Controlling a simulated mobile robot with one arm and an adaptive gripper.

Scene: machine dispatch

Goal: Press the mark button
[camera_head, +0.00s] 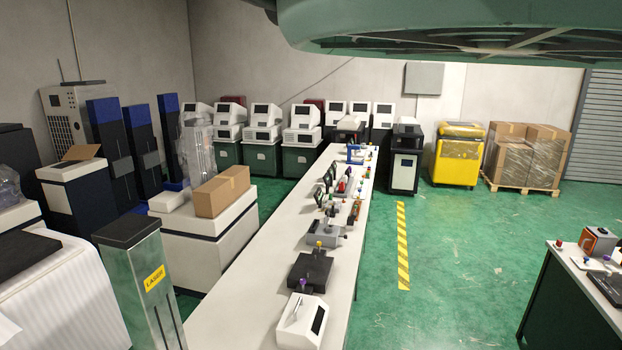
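I cannot pick out a mark button for certain. A long white bench (262,290) runs away from me through the middle of the view. On it stand several small devices with coloured knobs or buttons, too small to read. A white device with a dark screen (302,322) is at the near end, with a black block-like device (311,272) behind it. A grey device with a yellow knob (325,235) is farther along. My gripper is not in view.
A dark table (570,300) with small devices is at the right. Green floor (450,270) with a yellow-black strip (402,245) lies clear between it and the bench. Cabinets and boxes (222,190) crowd the left. A yellow bin (457,155) and loaded pallet (522,160) stand behind.

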